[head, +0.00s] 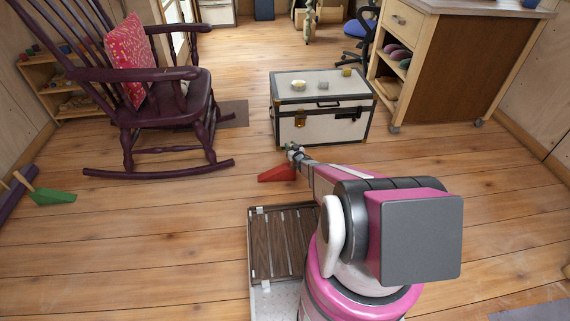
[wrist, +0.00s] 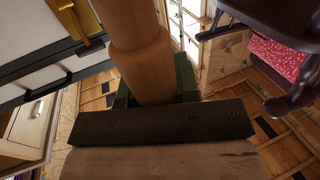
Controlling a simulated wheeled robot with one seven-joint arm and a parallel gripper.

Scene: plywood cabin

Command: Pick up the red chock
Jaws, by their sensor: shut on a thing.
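The red chock (head: 277,174) is a wedge in front of the trunk, just left of my forearm in the head view. I cannot tell whether it touches the floor. My gripper (head: 292,151) is at the far end of my arm, beside and above the chock. In the wrist view, a thick wooden handle (wrist: 140,48) runs up between the dark fingers of my gripper (wrist: 155,88), which are shut on it. The handle appears to belong to the red chock, but the join is hidden. The red wedge itself cannot be made out in the wrist view.
A white trunk (head: 320,126) with small items on top stands just beyond my gripper. A purple rocking chair (head: 158,118) is at left. A green chock (head: 52,196) with a wooden handle lies at far left. A slatted crate (head: 253,240) is near my base. Floor between is clear.

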